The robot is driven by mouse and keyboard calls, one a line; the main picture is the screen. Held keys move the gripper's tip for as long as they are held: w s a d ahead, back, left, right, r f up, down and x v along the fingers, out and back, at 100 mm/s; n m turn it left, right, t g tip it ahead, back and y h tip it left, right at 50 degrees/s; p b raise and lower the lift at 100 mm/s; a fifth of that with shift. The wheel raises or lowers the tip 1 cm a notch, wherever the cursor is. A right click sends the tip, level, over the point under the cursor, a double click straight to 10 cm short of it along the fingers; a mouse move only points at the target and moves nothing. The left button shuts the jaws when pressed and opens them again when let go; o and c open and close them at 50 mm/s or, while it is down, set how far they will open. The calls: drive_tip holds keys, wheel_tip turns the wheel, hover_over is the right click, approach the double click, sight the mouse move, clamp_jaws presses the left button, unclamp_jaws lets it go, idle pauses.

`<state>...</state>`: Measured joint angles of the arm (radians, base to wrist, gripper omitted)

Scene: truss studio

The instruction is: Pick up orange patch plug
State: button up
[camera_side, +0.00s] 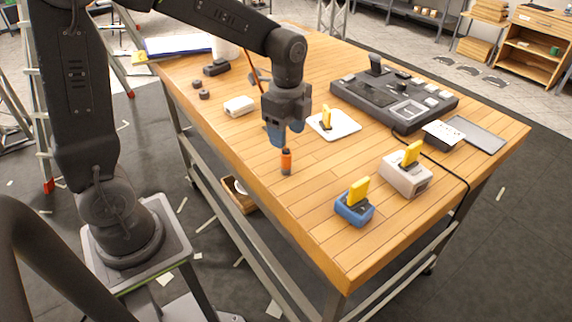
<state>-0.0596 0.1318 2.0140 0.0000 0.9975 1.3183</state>
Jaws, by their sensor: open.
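The orange patch plug (286,164) stands upright on the wooden table, with a dark band near its top. My gripper (285,136) points down just above it, with blue fingers on either side of the plug's upper end or slightly over it. The fingers are open, and I cannot tell whether either touches the plug. The gripper hides the space directly behind it.
A white plate (345,127) with a yellow-topped piece lies right of the gripper. A blue block (354,208) and a pale block (395,176), each with a yellow piece, stand toward the front right. A dark console (355,91) sits behind. A white box (239,106) is at left.

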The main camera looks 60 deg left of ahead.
sight(286, 152)
wheel_tip(286, 152, down, 8)
drive_tip(key=shift+s+a+f, duration=0.1)
drive_tip(key=shift+a, duration=0.05)
idle(0.4)
drive_tip(key=shift+c, duration=0.4)
drive_tip(key=c, duration=0.9)
